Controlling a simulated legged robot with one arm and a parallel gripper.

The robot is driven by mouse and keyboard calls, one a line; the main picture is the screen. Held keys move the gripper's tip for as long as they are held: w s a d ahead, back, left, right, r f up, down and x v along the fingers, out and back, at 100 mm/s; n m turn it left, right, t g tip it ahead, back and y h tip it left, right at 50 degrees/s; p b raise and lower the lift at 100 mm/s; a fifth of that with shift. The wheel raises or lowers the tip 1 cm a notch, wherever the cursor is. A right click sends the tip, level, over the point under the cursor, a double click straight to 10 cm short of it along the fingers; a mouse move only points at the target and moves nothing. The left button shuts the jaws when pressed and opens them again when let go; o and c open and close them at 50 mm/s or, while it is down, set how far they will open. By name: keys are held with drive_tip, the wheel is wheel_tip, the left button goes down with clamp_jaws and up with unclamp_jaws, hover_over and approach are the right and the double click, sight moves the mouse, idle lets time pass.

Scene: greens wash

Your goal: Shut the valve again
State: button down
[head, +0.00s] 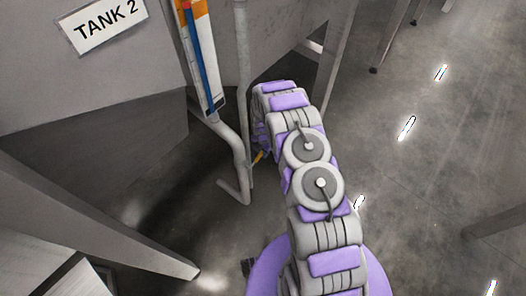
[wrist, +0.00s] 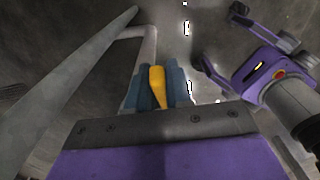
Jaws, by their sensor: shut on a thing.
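The valve's yellow handle (wrist: 157,84) stands between the two blue-grey fingers of my gripper (wrist: 156,90) in the wrist view. The fingers are shut on it from both sides. In the head view a small bit of the yellow handle (head: 259,158) shows beside the grey pipe (head: 238,150), low under the tank. My arm covers most of the gripper there. The valve body is hidden, and I cannot tell how far the handle is turned.
The tank wall (head: 85,70) carries a "TANK 2" sign (head: 104,22). A level gauge (head: 200,60) with a blue column stands left of the pipe. A slanted grey leg (head: 90,215) is at lower left. Open concrete floor (head: 430,170) lies to the right.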

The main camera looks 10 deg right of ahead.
drive_tip(key=shift+w+d, duration=0.1)
drive_tip(key=shift+w, duration=0.05)
drive_tip(key=shift+w+d+f+g+y+p, duration=0.1)
drive_tip(key=shift+f+g+y+p, duration=0.05)
drive_tip(key=shift+f+g+y, duration=0.4)
drive_tip(key=shift+w+d+f+g+y+p, duration=0.1)
drive_tip(key=shift+f+g+y, duration=0.3)
drive_tip(key=shift+f+y, duration=0.35)
drive_tip(key=shift+w+d+f+g+y+p, duration=0.1)
drive_tip(key=shift+f+g+y+p, duration=0.05)
drive_tip(key=shift+f+g+y, duration=0.4)
drive_tip(key=shift+s, duration=0.1)
drive_tip(key=c, duration=1.2)
unclamp_jaws()
drive_tip(key=shift+f, duration=0.15)
drive_tip(key=shift+o, duration=0.4)
